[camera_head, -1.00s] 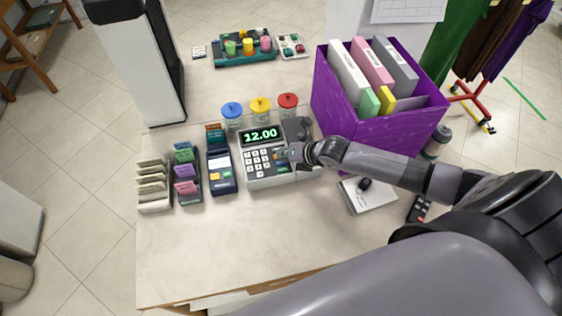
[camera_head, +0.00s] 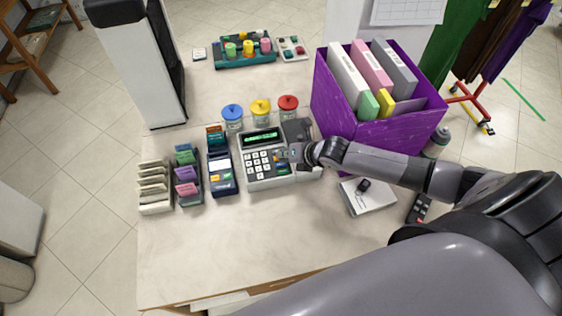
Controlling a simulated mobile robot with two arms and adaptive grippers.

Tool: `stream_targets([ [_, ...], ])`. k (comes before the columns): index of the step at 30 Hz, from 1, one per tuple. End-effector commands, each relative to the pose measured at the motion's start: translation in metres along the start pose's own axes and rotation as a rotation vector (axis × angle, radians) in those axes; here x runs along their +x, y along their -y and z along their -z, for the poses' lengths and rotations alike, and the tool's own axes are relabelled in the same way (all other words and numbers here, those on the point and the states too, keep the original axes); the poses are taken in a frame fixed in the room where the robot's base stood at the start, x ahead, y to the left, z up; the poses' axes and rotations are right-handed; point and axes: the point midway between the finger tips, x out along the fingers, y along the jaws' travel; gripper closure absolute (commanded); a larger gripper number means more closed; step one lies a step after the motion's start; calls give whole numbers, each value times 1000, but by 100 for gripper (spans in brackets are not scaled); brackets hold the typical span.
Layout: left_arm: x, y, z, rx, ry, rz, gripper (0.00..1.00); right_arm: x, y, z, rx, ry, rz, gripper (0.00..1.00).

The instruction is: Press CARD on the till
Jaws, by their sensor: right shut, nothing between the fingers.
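The grey till (camera_head: 268,183) stands on the counter, with a dark display (camera_head: 260,138) showing a small line of green text too fine to read. White number keys (camera_head: 257,164) are on its left, and coloured keys (camera_head: 281,169) are to their right; their labels are too small to read. My right gripper (camera_head: 294,154) is shut and empty, over the right part of the till beside the coloured keys. I cannot tell whether its tips touch the till. My left gripper is not in view.
A purple box (camera_head: 375,134) of binders is at the right. The counter's front (camera_head: 230,240) is clear.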

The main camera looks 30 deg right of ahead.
Motion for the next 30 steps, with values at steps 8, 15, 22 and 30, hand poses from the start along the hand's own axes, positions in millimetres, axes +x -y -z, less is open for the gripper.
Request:
stream_targets([
  [8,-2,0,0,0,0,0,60,-2,-2,-2,-1,1,0,100],
  [15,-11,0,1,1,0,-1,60,-8,-6,-7,-2,2,-1,100],
  [22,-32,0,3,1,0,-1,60,-25,-18,-19,-2,1,-1,100],
  [30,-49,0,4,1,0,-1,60,-38,-28,-28,-1,1,0,100],
])
